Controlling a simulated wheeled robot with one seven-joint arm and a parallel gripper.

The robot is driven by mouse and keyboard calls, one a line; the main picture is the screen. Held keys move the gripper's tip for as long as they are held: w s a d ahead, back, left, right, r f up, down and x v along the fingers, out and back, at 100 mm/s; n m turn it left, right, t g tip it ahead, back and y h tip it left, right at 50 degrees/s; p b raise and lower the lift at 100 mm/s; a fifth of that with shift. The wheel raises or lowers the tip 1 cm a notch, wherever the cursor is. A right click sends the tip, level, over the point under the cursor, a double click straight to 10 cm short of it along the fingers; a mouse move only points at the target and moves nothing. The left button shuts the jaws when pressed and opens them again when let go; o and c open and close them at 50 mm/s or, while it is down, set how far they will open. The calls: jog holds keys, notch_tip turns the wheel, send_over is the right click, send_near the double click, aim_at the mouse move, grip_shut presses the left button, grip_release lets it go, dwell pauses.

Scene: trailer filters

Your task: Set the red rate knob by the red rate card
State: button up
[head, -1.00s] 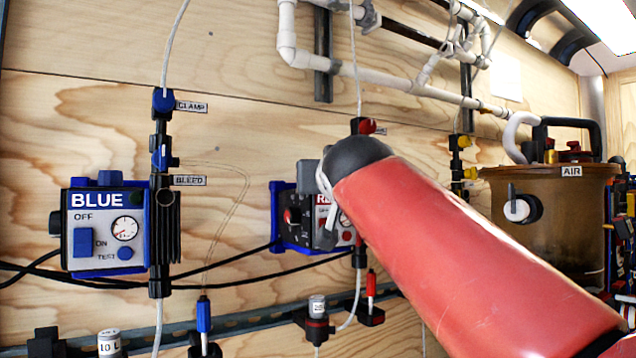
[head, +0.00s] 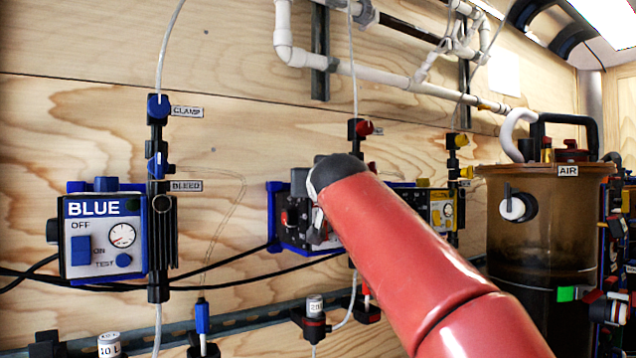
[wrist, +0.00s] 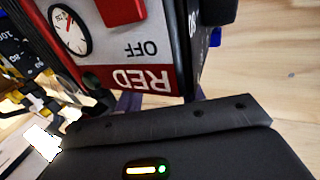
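The red pump box (head: 297,236) is on the plywood wall, mostly hidden behind my arm in the head view. A small red round part, possibly the rate knob (head: 285,218), shows at its left side. In the wrist view the box (wrist: 130,45) is close and upside down, with RED and OFF lettering, a red switch and a dial gauge. My gripper (head: 320,228) is in front of the box; its grey body (wrist: 190,145) fills the bottom of the wrist view. I cannot make out its fingertips or any contact. I cannot identify the red rate card.
A yellow box (head: 441,208) is behind my arm on the right. A brown AIR tank (head: 545,225) stands further right. Black cables and clear tubes run along the wall.

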jog(key=c, duration=0.6)
jog(key=shift+a+f+m+h+b, duration=0.25)
jog(key=shift+m+h+b, duration=0.15)
jog(key=shift+h+b, duration=0.25)
jog(key=shift+c, duration=0.2)
jog(key=shift+r+m+h, duration=0.15)
jog(key=shift+m+h, duration=0.15)
jog(key=shift+h, duration=0.15)
jog(key=shift+d, duration=0.1)
jog(key=o, duration=1)
jog(key=shift+s, duration=0.15)
